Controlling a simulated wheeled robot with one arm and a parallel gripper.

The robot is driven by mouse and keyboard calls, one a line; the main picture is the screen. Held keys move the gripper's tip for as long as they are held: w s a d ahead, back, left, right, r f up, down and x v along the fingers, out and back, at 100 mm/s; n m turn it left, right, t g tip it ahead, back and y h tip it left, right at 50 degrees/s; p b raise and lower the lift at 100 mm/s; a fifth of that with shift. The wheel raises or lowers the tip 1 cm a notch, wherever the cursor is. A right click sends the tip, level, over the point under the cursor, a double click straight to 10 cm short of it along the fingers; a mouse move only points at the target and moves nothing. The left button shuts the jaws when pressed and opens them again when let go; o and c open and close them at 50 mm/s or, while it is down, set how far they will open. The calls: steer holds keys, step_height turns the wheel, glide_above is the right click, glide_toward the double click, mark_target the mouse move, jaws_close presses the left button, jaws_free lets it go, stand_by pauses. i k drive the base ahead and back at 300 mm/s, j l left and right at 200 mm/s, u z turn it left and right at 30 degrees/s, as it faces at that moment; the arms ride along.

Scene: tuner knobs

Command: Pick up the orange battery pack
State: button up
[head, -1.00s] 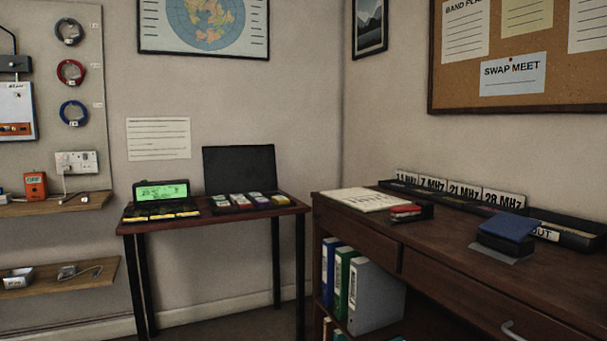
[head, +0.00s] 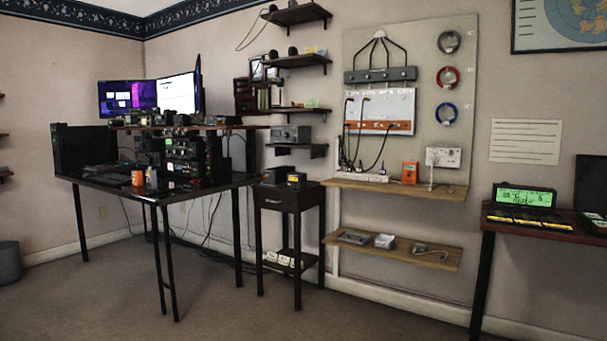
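I cannot surely pick out the orange battery pack. A small upright orange box (head: 410,172) stands on the upper wooden shelf below the pegboard, beside a white socket. A small orange object (head: 137,178) is on the black desk at the left; it is too small to tell what it is. Black packs with yellow edges (head: 515,219) lie in front of a green-lit display (head: 524,196) on the side table at the right. My gripper is not in view.
The black desk (head: 105,182) holds monitors and radio gear. A small dark stand (head: 290,197) is right of it. A lower wooden shelf (head: 440,255) holds small devices. The carpet (head: 230,315) in front is clear; a grey bin (head: 9,262) stands far left.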

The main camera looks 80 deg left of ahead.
mark_target(138, 176)
steer(key=u, duration=3.75)
steer(key=i, duration=3.15)
steer(key=j+u, duration=0.05)
steer(key=j, duration=0.15)
